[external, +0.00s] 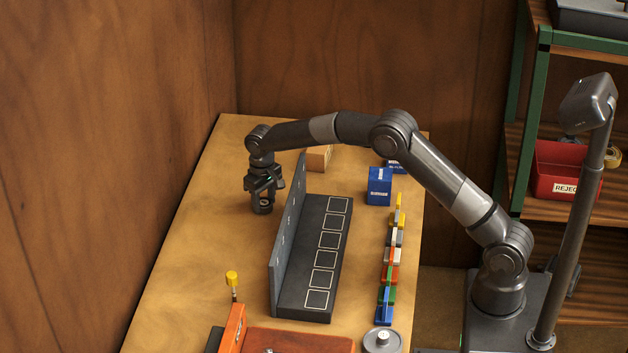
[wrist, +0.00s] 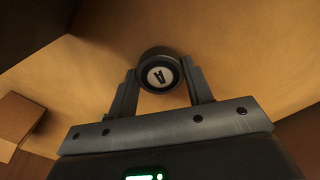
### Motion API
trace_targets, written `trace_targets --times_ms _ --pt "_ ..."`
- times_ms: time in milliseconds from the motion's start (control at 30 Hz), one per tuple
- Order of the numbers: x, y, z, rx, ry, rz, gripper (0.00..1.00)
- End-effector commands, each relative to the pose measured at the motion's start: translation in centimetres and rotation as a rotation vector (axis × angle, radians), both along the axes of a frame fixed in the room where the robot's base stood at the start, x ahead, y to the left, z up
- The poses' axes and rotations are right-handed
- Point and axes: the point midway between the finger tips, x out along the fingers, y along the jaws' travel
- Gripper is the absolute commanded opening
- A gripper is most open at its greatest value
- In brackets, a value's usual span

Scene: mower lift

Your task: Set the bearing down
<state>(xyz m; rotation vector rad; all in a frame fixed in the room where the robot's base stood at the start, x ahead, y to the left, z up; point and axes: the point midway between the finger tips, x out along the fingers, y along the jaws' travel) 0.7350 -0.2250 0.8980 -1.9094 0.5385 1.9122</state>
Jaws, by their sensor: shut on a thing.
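The bearing (wrist: 160,73) is a dark round ring with a pale centre bearing a black mark. It sits between the two fingers of my gripper (wrist: 163,88) in the wrist view. In the external view my gripper (external: 262,207) points down over the far left part of the wooden table, left of the dark rack's upright panel. The gripper is shut on the bearing. The bearing is mostly hidden by the fingers there. I cannot tell whether its underside touches the table.
The dark rack (external: 312,258) with several outlined squares stands to the right of my gripper. An orange-red tool (external: 233,328) is at the front. Bare table (external: 205,250) surrounds the gripper's left.

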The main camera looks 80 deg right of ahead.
Motion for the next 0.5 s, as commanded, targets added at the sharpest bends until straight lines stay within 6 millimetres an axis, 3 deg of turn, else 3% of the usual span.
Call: trace_targets --times_ms 367,400,500 --pt "0.03 0.01 -0.51 -0.001 -0.001 0.0 0.18" --pt "0.03 0.01 -0.57 -0.001 -0.001 0.0 0.48" --pt "0.02 0.01 -0.55 -0.001 -0.001 0.0 0.56"
